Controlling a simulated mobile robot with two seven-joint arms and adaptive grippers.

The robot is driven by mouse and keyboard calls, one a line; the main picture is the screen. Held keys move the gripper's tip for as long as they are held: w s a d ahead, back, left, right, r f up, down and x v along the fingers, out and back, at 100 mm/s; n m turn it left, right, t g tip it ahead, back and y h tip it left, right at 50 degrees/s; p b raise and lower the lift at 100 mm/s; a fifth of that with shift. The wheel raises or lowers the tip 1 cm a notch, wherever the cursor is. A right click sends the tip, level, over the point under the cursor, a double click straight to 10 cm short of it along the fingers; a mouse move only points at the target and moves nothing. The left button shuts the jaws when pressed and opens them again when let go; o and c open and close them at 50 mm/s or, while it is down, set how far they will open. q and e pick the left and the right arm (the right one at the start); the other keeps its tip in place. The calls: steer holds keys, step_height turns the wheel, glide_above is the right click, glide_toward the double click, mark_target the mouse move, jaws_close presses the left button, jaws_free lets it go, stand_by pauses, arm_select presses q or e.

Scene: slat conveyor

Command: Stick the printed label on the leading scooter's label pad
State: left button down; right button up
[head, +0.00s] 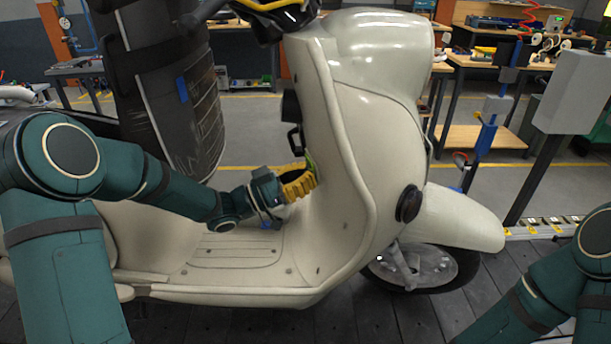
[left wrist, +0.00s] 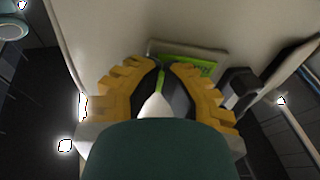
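The cream scooter (head: 345,130) stands upright across the middle of the head view, front wheel to the right. My left gripper (head: 310,180), with yellow ribbed fingers, is at the inner side of its leg shield, above the footboard. In the left wrist view the fingertips (left wrist: 167,66) are close together, with a narrow gap between them. A bright green patch in a pale frame (left wrist: 190,47), apparently the label pad area, lies just beyond them. A thin green strip and a pale shape show between the fingers. I cannot tell whether that is a held label. My right gripper is outside the view.
The footboard (head: 230,250) lies below my left gripper. A dark block (left wrist: 238,88) sticks out beside the right finger in the wrist view. A large black upright form (head: 170,90) stands left of the scooter. A grey box on a post (head: 570,90) stands at right.

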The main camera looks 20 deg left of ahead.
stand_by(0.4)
arm_select(q)
steer(key=c, duration=0.5)
jaws_free()
steer(key=shift+c, duration=0.2)
steer(key=v, duration=0.7)
steer(key=shift+r+b, duration=0.3)
steer(key=shift+r, duration=0.1)
stand_by(0.5)
